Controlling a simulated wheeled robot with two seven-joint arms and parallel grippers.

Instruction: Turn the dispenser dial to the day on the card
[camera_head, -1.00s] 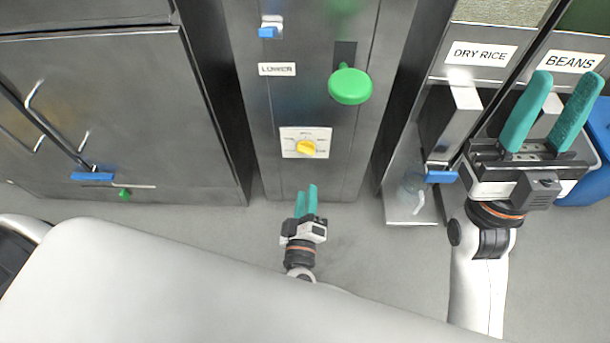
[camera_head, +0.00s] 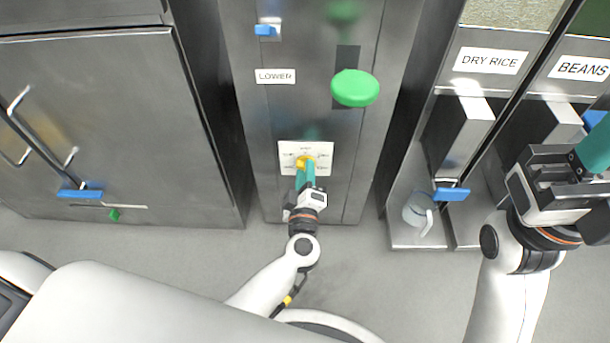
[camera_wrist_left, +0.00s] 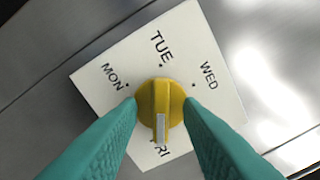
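The yellow dial (camera_head: 305,162) sits on a white plate (camera_head: 325,150) low on the middle metal dispenser. In the left wrist view the dial (camera_wrist_left: 160,93) has a pale pointer stripe aimed down at the partly covered FRI; MON, TUE and WED are readable on the plate (camera_wrist_left: 215,60). My left gripper (camera_head: 305,172) is at the dial. Its teal fingertips (camera_wrist_left: 161,100) flank the dial on both sides, close against it; whether they press on it is unclear. My right gripper (camera_head: 580,165) is at the right edge, partly cut off, with one finger showing. No day card is visible.
Above the dial are a green round knob (camera_head: 355,88), a LOWER label (camera_head: 275,76) and a blue lever (camera_head: 266,30). DRY RICE (camera_head: 487,60) and BEANS (camera_head: 582,68) dispensers stand at right. A metal cabinet (camera_head: 100,120) stands at left. Floor in front is clear.

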